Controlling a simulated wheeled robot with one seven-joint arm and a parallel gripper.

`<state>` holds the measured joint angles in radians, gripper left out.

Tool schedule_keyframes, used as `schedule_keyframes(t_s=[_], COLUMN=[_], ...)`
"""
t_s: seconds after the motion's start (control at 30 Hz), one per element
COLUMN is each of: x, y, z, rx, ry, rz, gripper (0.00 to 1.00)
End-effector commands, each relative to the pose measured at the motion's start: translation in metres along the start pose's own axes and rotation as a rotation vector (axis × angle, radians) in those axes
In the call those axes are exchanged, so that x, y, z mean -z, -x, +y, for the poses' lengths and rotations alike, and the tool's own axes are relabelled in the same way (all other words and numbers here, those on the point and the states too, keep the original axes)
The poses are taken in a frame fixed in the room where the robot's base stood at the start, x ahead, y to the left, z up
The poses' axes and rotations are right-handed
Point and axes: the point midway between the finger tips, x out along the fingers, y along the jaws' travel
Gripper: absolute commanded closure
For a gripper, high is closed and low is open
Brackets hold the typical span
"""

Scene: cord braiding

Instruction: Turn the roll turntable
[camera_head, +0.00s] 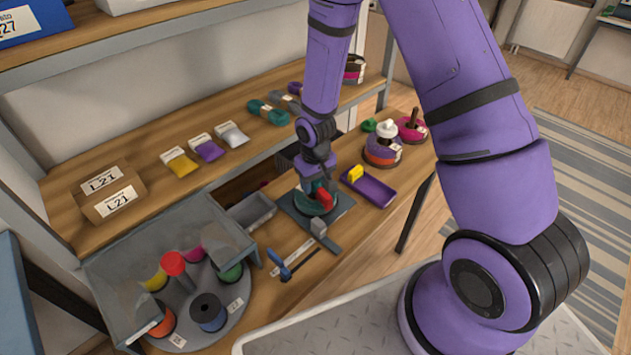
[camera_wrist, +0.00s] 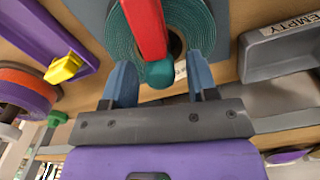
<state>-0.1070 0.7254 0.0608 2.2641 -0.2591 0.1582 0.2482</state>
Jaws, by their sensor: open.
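The roll turntable (camera_head: 190,328) is a grey round disc at the lower left in the head view. It carries several coloured spools and a red-topped post (camera_head: 173,264) near its middle. Its far side is partly hidden by a grey hood. My gripper (camera_head: 318,186) is well to the right of it, over a teal coil (camera_head: 310,208) with a red bar. In the wrist view my gripper (camera_wrist: 162,80) is open, its blue-grey fingers apart on either side of a teal knob at the end of the red bar (camera_wrist: 145,25). I cannot tell whether they touch the teal coil (camera_wrist: 118,30).
A grey hood (camera_head: 125,275) stands around the turntable's back. A blue-handled slide tool (camera_head: 285,268) and a grey bin (camera_head: 252,212) lie between turntable and gripper. A purple tray (camera_head: 370,190) with a yellow block is to the right. A shelf with yarn is behind.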

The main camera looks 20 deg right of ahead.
Motion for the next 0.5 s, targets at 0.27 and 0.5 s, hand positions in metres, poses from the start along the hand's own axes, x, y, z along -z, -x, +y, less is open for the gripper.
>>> schedule_keyframes(t_s=[0.27, 0.5], x=[0.001, 0.001], y=[0.027, 0.069], z=[0.001, 0.001], rx=[0.000, 0.000], ry=[-0.002, -0.001], rz=[0.004, 0.004], gripper=[0.47, 0.47])
